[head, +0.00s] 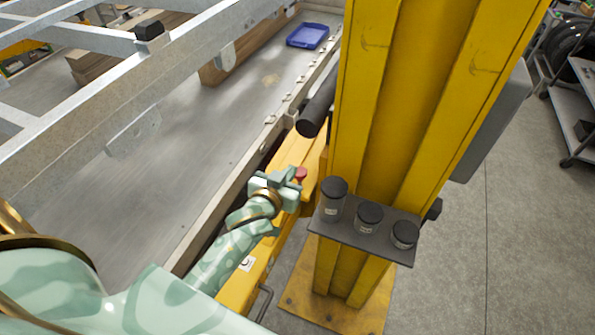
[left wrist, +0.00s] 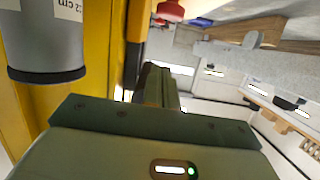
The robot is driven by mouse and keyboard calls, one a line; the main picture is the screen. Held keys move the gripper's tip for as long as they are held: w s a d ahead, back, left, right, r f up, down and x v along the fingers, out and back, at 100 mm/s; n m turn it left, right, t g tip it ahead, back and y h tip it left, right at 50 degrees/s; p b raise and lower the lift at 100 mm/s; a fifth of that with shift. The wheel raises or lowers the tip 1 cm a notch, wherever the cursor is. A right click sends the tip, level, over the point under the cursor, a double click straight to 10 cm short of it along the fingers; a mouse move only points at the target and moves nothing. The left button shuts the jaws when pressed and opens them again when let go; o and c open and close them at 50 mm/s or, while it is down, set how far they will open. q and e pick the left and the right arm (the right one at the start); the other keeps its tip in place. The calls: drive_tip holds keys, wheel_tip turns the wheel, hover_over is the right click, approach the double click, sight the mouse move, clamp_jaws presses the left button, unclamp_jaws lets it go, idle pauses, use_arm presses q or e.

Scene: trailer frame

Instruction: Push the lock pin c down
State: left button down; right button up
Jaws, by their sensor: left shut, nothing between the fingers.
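The knob also shows at the top of the left wrist view (left wrist: 170,11). My left gripper (head: 287,177) is shut and empty, right beside the knob on its left in the head view. I cannot tell whether they touch. The fingers also show in the left wrist view (left wrist: 157,88), below the knob. The pin's lower part is hidden. My right gripper is not in view.
A yellow post (head: 420,100) stands right of the gripper. A dark shelf (head: 345,233) on it carries three dark cylinders (head: 368,217); a labelled one shows close in the left wrist view (left wrist: 45,40). A galvanised frame (head: 120,100) lies left. A blue tray (head: 307,36) sits far back.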

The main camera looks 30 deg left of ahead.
use_arm(q)
hover_over(299, 178)
drive_tip(key=f, duration=0.2)
wheel_tip(299, 178, down, 2)
drive_tip(key=shift+a+f+b, duration=0.1)
drive_tip(key=shift+f+b, duration=0.05)
drive_tip(key=shift+b, duration=0.6)
drive_tip(key=shift+s+f, duration=0.15)
drive_tip(key=shift+f, duration=0.5)
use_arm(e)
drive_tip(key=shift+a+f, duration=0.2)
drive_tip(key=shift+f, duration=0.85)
